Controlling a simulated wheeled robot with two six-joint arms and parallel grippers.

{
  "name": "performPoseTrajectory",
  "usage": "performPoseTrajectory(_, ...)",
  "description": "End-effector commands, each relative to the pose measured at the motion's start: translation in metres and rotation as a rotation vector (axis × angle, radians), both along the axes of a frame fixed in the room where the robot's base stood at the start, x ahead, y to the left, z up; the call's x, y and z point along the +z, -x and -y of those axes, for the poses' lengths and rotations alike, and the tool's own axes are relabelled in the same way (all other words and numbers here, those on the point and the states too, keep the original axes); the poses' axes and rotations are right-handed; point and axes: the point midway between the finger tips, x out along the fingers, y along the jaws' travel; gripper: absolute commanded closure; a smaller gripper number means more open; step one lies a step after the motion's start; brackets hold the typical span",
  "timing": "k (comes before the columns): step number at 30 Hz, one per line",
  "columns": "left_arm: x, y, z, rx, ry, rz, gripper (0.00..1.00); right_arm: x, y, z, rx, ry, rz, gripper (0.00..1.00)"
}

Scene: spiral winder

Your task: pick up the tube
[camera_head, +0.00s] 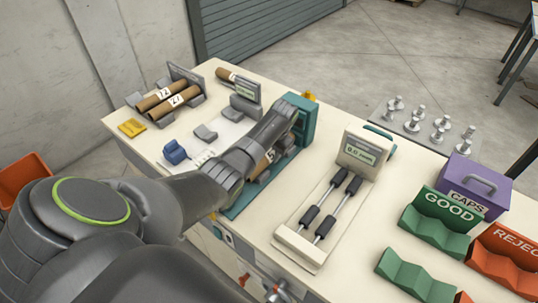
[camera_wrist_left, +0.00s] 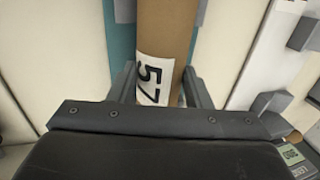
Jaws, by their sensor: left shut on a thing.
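A brown cardboard tube (camera_wrist_left: 168,28) with a white label reading 57 runs between the two fingers of my left gripper (camera_wrist_left: 161,88) in the left wrist view. In the head view the same tube (camera_head: 262,168) is mostly hidden by my left gripper (camera_head: 258,160); a bit of its label shows. My left gripper is shut on the tube, over the teal machine bed. I cannot tell whether the tube still touches the bed. My right gripper is not in view.
Two tubes (camera_head: 175,97) lie in a grey rack at the left, and another tube (camera_head: 228,75) lies behind. A teal winder (camera_head: 301,118) stands beyond my gripper. A roller stand (camera_head: 290,240), green GOOD cradle (camera_head: 433,233), orange REJECT cradle (camera_head: 500,265) and purple CAPS box (camera_head: 478,185) are right.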

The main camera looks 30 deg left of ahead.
Motion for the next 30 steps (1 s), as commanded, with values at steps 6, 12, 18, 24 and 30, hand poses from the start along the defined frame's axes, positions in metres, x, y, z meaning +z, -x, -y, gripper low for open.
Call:
performPoseTrajectory(6, 0.000, 0.000, 0.000, 0.000, 0.000, 0.001, 0.83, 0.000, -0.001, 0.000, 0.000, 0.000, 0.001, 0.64)
performPoseTrajectory(12, 0.002, 0.000, 0.000, -0.001, -0.001, 0.003, 0.83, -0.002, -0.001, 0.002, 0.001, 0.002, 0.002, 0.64)
performPoseTrajectory(18, 0.014, 0.003, -0.001, 0.000, -0.002, 0.005, 0.83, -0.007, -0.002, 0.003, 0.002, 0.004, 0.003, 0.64)
performPoseTrajectory(24, 0.048, 0.002, -0.001, 0.000, -0.002, 0.006, 0.83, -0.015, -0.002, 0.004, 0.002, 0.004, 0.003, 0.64)
performPoseTrajectory(30, 0.069, 0.017, -0.002, 0.001, -0.001, 0.000, 0.83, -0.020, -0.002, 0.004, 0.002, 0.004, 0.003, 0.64)
